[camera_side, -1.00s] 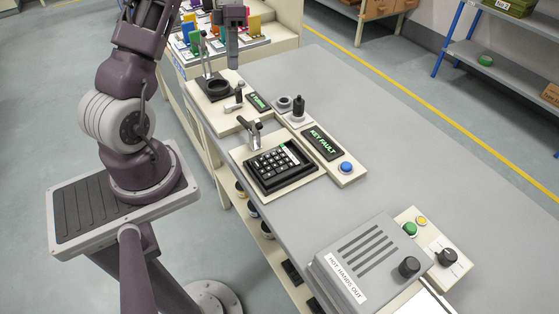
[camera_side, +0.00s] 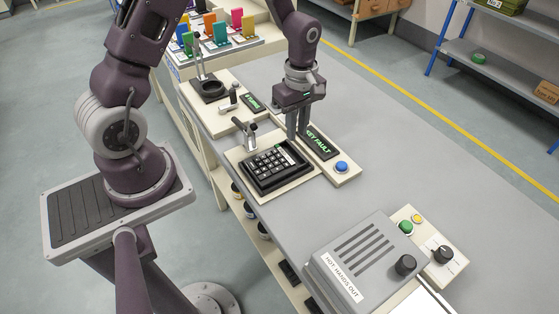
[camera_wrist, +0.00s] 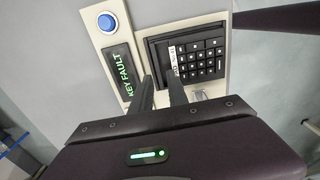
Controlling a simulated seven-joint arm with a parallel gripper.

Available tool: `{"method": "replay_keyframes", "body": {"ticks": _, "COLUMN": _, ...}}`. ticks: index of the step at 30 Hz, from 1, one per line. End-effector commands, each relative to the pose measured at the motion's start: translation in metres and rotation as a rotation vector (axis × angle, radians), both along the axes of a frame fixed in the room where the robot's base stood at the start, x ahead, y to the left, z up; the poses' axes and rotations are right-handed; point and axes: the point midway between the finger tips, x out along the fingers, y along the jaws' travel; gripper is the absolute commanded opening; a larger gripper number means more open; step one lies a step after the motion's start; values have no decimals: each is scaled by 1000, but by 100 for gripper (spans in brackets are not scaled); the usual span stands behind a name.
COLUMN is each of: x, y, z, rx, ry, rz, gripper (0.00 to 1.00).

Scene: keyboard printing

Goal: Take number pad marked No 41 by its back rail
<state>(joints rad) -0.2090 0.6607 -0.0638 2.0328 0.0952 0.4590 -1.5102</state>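The black number pad (camera_side: 272,170) lies in a cream fixture on the bench, its keys facing up. It also shows in the wrist view (camera_wrist: 207,62), with a white label strip along its back edge; the marking is too small to read surely. My gripper (camera_side: 297,136) is above the back edge of the pad, fingers pointing down. In the wrist view my gripper's fingers (camera_wrist: 160,76) are apart with a gap between them, near the pad's back edge. Nothing is visibly held. The back rail is partly hidden by the fingers, and I cannot tell whether they touch it.
A panel reading KEY FAULT (camera_side: 319,144) and a blue button (camera_side: 342,167) stand close behind the pad. A metal clamp (camera_side: 250,132) is at its left. A grey hot box (camera_side: 366,258) is at the front right. The bench beyond the panel is clear.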

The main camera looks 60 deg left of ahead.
Motion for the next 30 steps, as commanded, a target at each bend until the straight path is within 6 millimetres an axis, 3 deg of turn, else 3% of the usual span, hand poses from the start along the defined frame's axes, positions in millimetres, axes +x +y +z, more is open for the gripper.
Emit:
{"method": "replay_keyframes", "body": {"ticks": 12, "x": 4, "y": 2, "z": -65, "rx": -3, "ry": -7, "rz": -15, "gripper": 20}}
{"method": "replay_keyframes", "body": {"ticks": 20, "x": 5, "y": 3, "z": -69, "rx": -2, "ry": -9, "rz": -13, "gripper": 20}}
{"method": "replay_keyframes", "body": {"ticks": 23, "x": 5, "y": 3, "z": -69, "rx": -2, "ry": -9, "rz": -13, "gripper": 0}}
{"method": "replay_keyframes", "body": {"ticks": 30, "x": 5, "y": 3, "z": -69, "rx": -2, "ry": -9, "rz": -12, "gripper": 0}}
